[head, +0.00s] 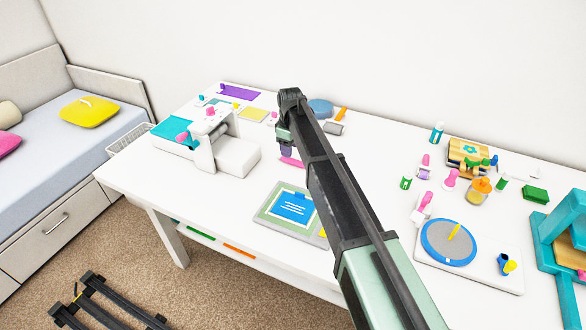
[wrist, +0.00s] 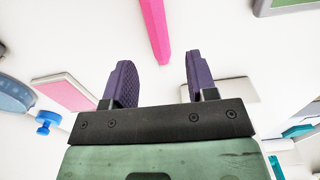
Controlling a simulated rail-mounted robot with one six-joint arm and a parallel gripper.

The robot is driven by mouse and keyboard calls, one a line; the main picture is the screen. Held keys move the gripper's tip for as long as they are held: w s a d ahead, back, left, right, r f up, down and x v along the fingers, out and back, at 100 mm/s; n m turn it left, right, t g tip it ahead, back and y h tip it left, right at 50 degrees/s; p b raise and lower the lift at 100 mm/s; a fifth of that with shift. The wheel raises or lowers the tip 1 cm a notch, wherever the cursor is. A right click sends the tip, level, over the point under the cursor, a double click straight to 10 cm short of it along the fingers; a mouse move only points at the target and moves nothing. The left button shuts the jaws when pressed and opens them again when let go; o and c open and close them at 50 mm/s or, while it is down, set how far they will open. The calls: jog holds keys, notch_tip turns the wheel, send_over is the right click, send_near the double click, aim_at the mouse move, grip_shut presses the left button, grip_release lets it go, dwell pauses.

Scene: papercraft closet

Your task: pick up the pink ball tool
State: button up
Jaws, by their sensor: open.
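A long pink bar, which looks like the pink ball tool (head: 292,162), lies on the white table just in front of my gripper. My arm hides part of it in the head view. In the wrist view the pink bar (wrist: 155,30) comes down from the top edge, in line with the gap between the fingers; its far end is cut off. My gripper (head: 286,148) is over the table with purple fingers. In the wrist view the gripper (wrist: 157,62) is open, with nothing between the fingers.
A white die-cutting machine (head: 230,150) stands at left. A mat with a blue card (head: 292,207) lies in front. A pink pad (wrist: 65,92) and blue knob (wrist: 47,121) lie left in the wrist view. A blue turntable (head: 448,243) and several small tools are at right.

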aim_at(294, 162)
notch_tip(294, 162, down, 5)
jog(key=b, duration=0.5)
jog(key=shift+w+a+f, duration=0.1)
jog(key=shift+f, duration=0.1)
jog(key=shift+r, duration=0.25)
jog(key=shift+c, duration=0.4)
grip_shut()
